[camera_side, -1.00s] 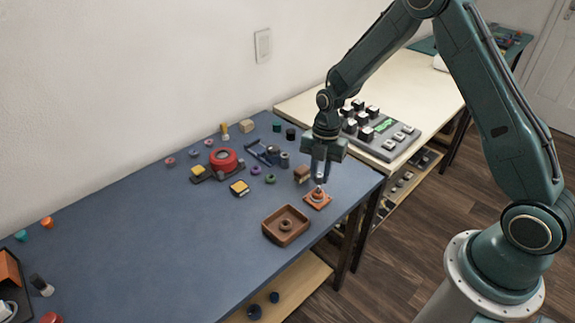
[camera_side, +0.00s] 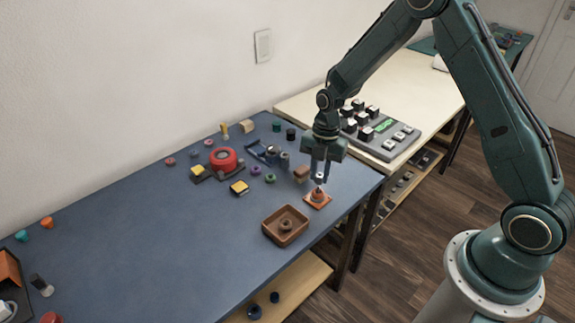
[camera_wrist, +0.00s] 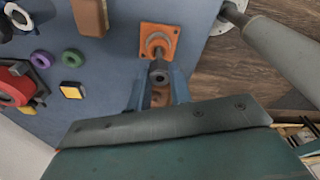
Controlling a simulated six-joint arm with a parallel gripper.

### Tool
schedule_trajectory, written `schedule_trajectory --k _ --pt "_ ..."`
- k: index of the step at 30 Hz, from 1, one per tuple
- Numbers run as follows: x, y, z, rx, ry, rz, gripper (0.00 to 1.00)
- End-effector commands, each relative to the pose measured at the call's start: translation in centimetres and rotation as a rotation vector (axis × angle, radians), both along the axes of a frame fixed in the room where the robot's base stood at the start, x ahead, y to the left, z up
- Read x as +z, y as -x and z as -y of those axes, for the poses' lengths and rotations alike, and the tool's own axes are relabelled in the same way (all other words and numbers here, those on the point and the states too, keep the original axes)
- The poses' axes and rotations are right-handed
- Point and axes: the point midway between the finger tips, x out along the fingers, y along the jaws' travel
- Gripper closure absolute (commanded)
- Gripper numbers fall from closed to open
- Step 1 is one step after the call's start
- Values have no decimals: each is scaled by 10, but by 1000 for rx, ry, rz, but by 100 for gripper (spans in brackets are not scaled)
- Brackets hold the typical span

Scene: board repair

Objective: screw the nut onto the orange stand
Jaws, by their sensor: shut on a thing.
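The orange stand (camera_side: 317,203) is a small square orange plate with a round raised post. It sits near the front right edge of the blue table. It also shows in the wrist view (camera_wrist: 172,31). My gripper (camera_side: 320,178) points down just above the stand. In the wrist view my gripper (camera_wrist: 160,85) has its two fingers shut on a small dark grey nut (camera_wrist: 159,70). The nut appears close to the post, but I cannot tell whether it touches it. In the side view the nut is too small to make out clearly.
A brown tray (camera_side: 271,227) with a round brown piece inside stands left of the stand. A brown block (camera_side: 301,172) lies just behind it. A red round device (camera_side: 223,160), a yellow-topped block (camera_side: 239,188) and small rings lie farther left.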

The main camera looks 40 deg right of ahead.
Motion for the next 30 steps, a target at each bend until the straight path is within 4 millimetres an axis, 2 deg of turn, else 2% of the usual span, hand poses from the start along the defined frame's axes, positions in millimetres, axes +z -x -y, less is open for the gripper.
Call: schedule_trajectory --k 30 --pt "-9 0 0 0 0 0 100"
